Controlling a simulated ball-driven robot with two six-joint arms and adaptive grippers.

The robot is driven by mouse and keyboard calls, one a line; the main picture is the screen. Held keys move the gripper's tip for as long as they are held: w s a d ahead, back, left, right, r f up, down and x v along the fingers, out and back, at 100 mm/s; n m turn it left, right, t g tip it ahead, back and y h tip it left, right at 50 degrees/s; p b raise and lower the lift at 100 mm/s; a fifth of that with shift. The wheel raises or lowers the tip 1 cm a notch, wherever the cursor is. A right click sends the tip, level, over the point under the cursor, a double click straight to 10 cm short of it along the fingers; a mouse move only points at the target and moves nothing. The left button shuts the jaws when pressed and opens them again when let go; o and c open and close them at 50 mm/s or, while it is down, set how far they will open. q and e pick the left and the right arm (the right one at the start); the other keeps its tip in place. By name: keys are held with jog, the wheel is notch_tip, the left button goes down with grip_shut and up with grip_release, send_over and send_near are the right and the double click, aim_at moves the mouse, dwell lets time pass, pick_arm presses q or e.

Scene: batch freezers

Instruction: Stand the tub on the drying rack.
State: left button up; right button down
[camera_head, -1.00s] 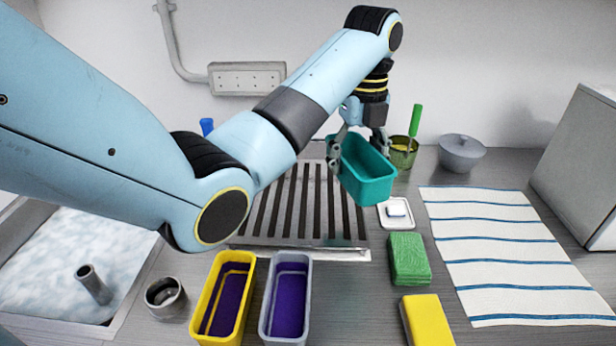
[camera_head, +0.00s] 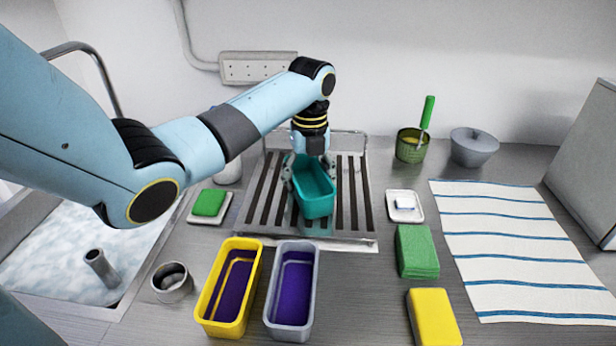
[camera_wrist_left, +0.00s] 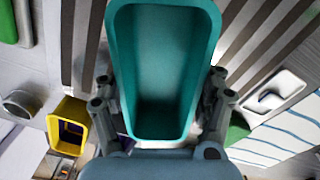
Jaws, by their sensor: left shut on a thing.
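The teal tub (camera_head: 316,203) is open-topped, upright and empty. It is over the slatted metal drying rack (camera_head: 362,243), near its middle. I cannot tell whether its base touches the slats or hangs just above them. My left gripper (camera_head: 309,172) is shut on the tub, with fingers at its two long sides. In the left wrist view the tub (camera_wrist_left: 160,70) fills the middle between the fingers of the left gripper (camera_wrist_left: 160,98), with rack slats behind it. My right gripper is not in view.
A yellow tub (camera_head: 212,323) and a grey tub (camera_head: 290,331) stand before the rack. A green sponge on a dish (camera_head: 226,215) is left of it. A sink (camera_head: 60,265) is left.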

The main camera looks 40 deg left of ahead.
aim_at(309, 192)
pick_arm(q)
jog(key=shift+f, duration=0.1)
jog(key=o, duration=1.3)
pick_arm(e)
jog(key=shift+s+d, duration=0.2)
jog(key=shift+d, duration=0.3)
pick_arm(q)
notch_tip(309, 192, up, 12)
jog(key=shift+w, duration=0.15)
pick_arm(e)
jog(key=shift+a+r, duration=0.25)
pick_arm(q)
jog(key=shift+d, duration=0.1)
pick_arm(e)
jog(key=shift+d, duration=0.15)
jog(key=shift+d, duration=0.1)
